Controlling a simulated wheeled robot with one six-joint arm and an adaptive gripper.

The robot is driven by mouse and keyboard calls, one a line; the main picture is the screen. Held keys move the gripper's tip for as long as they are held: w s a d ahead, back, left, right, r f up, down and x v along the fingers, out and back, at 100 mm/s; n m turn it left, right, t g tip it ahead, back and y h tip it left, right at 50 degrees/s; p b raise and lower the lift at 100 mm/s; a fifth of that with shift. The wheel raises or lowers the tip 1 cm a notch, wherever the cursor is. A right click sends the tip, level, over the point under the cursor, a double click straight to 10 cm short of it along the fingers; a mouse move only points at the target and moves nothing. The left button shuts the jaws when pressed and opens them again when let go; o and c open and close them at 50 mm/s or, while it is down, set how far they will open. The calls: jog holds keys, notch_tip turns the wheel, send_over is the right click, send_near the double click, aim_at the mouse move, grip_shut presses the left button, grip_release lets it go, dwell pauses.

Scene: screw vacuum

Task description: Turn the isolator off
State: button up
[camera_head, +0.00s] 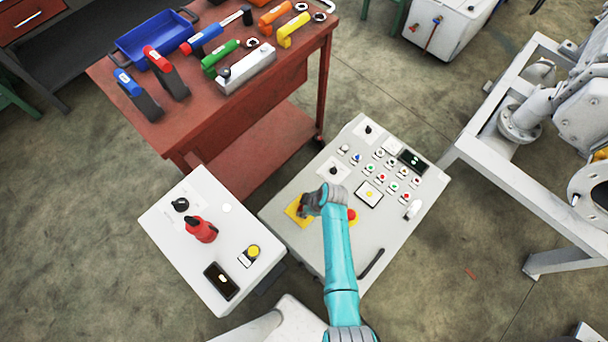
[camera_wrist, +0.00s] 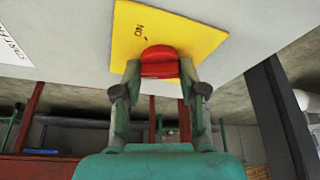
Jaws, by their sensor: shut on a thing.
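The isolator is a red knob (camera_wrist: 160,62) on a square yellow plate (camera_wrist: 185,32), seen in the wrist view. Lettering that looks like an upside-down "ON" and a small dark mark show on the plate by the knob. My gripper (camera_wrist: 160,76) has one finger on each side of the knob and is shut on it. In the head view the yellow plate (camera_head: 293,213) lies on the large grey control panel (camera_head: 290,243), and my gripper (camera_head: 304,208) covers the knob.
A red button (camera_head: 351,215) sits just right of my gripper on the panel. Rows of small buttons, a display (camera_head: 412,160) and a black handle (camera_head: 371,264) are also there. A smaller white box (camera_head: 165,225) with a red switch (camera_head: 201,230) stands left. A red tool table (camera_head: 125,85) is behind.

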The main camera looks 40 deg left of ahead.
jog(key=shift+w+n+g+h, duration=0.1)
jog(key=shift+n+g+h, duration=0.2)
jog(key=shift+n, duration=0.85)
jog(key=shift+n+g+h, duration=0.2)
jog(key=shift+n+g, duration=0.2)
jog(key=shift+n, duration=0.75)
jog(key=o, duration=1.1)
jog(key=shift+o, duration=0.2)
jog(key=v, duration=1.2)
jog(key=shift+w, duration=0.1)
